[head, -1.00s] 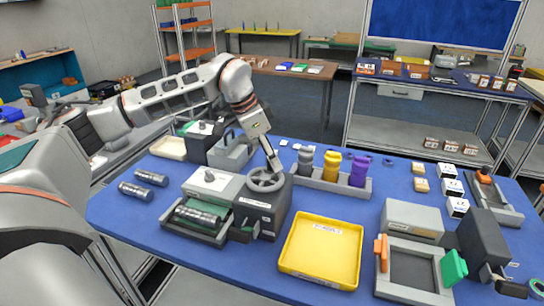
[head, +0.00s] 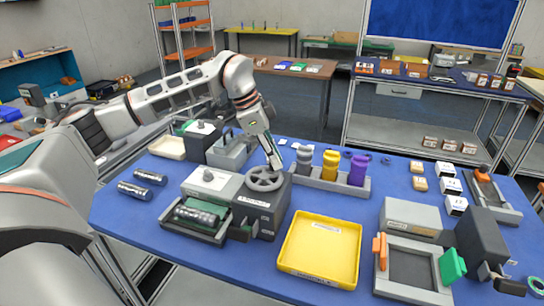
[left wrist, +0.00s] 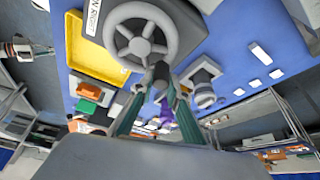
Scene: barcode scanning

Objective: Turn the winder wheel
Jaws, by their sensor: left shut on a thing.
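The winder wheel (head: 265,179) is a grey spoked wheel on top of the grey-and-dark winder box (head: 262,207). It shows large at the top of the left wrist view (left wrist: 141,33). My left gripper (head: 275,164) comes down onto the far right rim of the wheel. In the left wrist view its two fingers (left wrist: 160,88) are closed around the small dark handle (left wrist: 160,72) at the wheel's rim. The fingers partly hide the handle. My right gripper does not show.
A yellow tray (head: 302,273) lies right of the winder. A grey rack (head: 325,187) with grey, yellow and purple spools stands behind. A roller unit (head: 197,216) sits at the winder's front left. Two metal cylinders (head: 142,184) lie at the left on the blue table.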

